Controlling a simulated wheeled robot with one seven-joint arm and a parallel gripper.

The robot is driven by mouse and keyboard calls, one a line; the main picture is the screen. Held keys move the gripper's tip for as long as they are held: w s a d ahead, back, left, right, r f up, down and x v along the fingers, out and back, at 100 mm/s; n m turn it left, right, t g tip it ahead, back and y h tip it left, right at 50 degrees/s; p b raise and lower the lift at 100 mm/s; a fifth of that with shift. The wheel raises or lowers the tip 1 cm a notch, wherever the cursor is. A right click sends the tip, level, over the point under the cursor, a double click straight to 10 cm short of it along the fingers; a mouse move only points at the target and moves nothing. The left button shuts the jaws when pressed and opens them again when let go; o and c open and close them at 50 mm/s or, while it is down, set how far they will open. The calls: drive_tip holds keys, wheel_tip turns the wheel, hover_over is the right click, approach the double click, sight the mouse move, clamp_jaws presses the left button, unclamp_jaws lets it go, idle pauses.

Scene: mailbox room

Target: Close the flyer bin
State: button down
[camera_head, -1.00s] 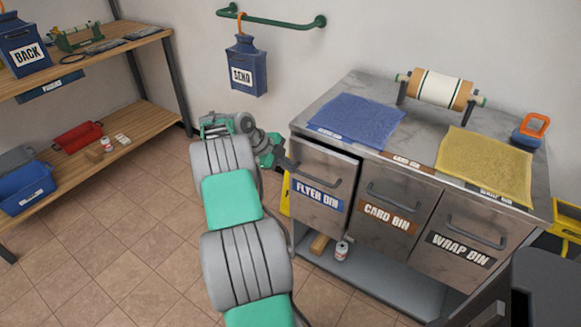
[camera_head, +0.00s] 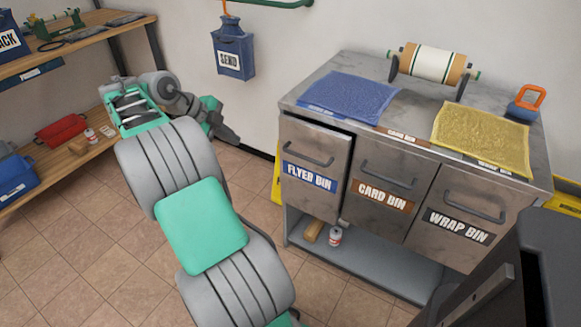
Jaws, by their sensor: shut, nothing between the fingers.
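The flyer bin (camera_head: 314,165) is the left grey metal front in the cabinet, with a blue label and a dark bar handle (camera_head: 307,156). A dark gap shows along its top edge, and its front stands out a little from the counter, so it looks slightly open. My gripper (camera_head: 232,138) is at the end of my arm, left of the flyer bin and apart from it. It is shut and empty, seen small and partly from behind.
The card bin (camera_head: 384,186) and wrap bin (camera_head: 458,216) are beside it. The counter (camera_head: 350,68) holds a blue mat, a yellow mat and a roll. A can (camera_head: 336,236) stands on the lower shelf. A blue SEND box (camera_head: 233,50) hangs on the wall. Wooden shelves (camera_head: 90,50) stand at left.

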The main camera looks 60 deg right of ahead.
drive_tip(key=s+a+f+n+g+h+b, duration=0.1)
drive_tip(key=s+a+f+h, duration=0.15)
drive_tip(key=s+f, duration=0.5)
drive_tip(key=s+a+f+n+h+b, duration=0.1)
drive_tip(key=s+f+h+b, duration=0.2)
drive_tip(key=s, duration=0.7)
drive_tip(key=m+t+h+p, duration=0.1)
drive_tip(key=m+t+h, duration=0.2)
drive_tip(key=m, duration=0.1)
approach(297, 161)
drive_tip(key=d, duration=0.2)
drive_tip(key=s+d, duration=0.1)
drive_tip(key=d, duration=0.1)
drive_tip(key=s+d, duration=0.1)
drive_tip(key=d, duration=0.1)
drive_tip(key=shift+s+r, duration=0.25)
drive_tip(key=shift+r, duration=0.05)
